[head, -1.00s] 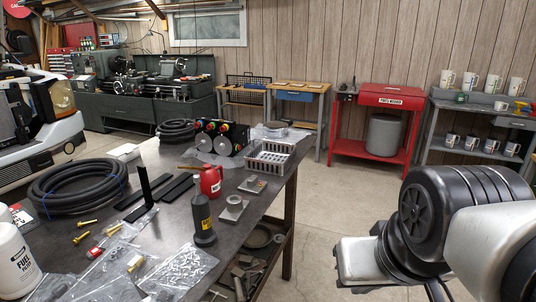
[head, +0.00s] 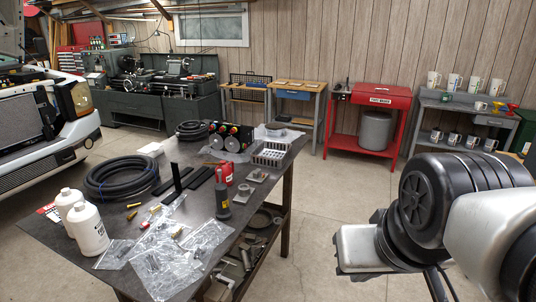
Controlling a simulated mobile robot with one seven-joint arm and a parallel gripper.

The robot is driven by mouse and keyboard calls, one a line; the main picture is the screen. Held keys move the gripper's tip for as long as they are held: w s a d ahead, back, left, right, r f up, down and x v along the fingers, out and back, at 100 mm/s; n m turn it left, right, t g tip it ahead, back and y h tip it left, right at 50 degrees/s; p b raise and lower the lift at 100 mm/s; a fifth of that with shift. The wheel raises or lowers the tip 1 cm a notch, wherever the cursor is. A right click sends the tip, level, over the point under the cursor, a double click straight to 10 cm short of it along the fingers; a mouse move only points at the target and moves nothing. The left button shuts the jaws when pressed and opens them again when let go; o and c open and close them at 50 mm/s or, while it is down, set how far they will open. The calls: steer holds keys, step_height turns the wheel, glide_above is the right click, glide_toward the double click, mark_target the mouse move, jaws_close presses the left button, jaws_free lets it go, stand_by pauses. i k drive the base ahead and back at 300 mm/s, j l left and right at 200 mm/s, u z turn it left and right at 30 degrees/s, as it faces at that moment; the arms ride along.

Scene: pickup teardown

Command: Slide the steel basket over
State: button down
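My arm fills the right side of the head view, well to the right of the bench and apart from the basket. The fingers of my gripper do not show.
Around the basket are a black unit with colored caps (head: 231,136), a red bottle (head: 225,173) and metal blocks (head: 258,176). Floor right of the bench is clear.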

mark_target(270, 153)
steer(key=k+u, duration=0.1)
steer(key=u, duration=0.7)
steer(key=k+j+u, duration=0.1)
steer(key=u, duration=0.3)
steer(key=i+l+u, duration=0.2)
steer(key=l, duration=0.2)
steer(key=i+l+u, duration=0.25)
steer(key=i+l, duration=0.15)
steer(key=l, duration=0.3)
steer(key=i+l, duration=0.15)
steer(key=l, duration=0.3)
steer(key=i+l, duration=0.15)
steer(key=l, duration=0.35)
steer(key=i+l, duration=0.2)
steer(key=l, duration=0.25)
steer(key=i+l, duration=0.15)
steer(key=l, duration=0.3)
steer(key=i+l, duration=0.15)
steer(key=l, duration=0.3)
steer(key=i+l, duration=0.15)
steer(key=l, duration=0.3)
steer(key=i+l, duration=0.15)
steer(key=l, duration=0.35)
